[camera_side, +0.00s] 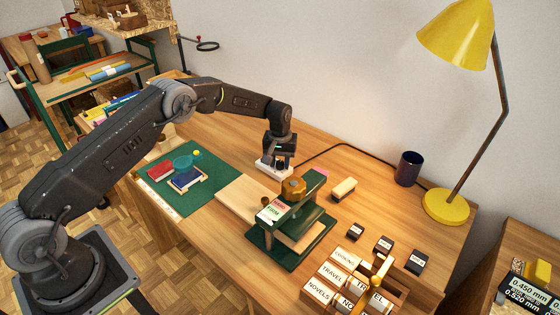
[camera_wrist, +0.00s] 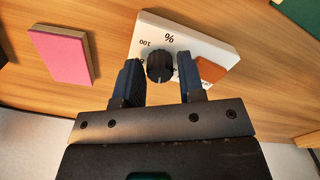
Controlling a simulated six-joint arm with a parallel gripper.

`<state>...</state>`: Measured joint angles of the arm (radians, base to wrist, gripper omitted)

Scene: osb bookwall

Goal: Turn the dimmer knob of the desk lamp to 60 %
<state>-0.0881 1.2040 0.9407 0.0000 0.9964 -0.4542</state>
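The dimmer is a white box (camera_wrist: 205,45) with a black round knob (camera_wrist: 160,66), a "%" sign, a "100" mark and an orange-brown patch. In the side view the box (camera_side: 268,170) lies on the desk below my gripper (camera_side: 281,160). In the wrist view my gripper (camera_wrist: 159,68) is open, with one finger on each side of the knob. The left finger looks close to the knob; a gap shows at the right. I cannot tell the fingertips' height. Most of the scale is hidden or too small to read. The yellow desk lamp (camera_side: 455,38) stands at the right.
A pink block (camera_wrist: 62,55) lies left of the dimmer in the wrist view. A green press (camera_side: 290,232) with a brass-coloured top stands in front of it. A dark cup (camera_side: 409,168), a black cable (camera_side: 345,146) and a green mat (camera_side: 205,199) are also on the desk.

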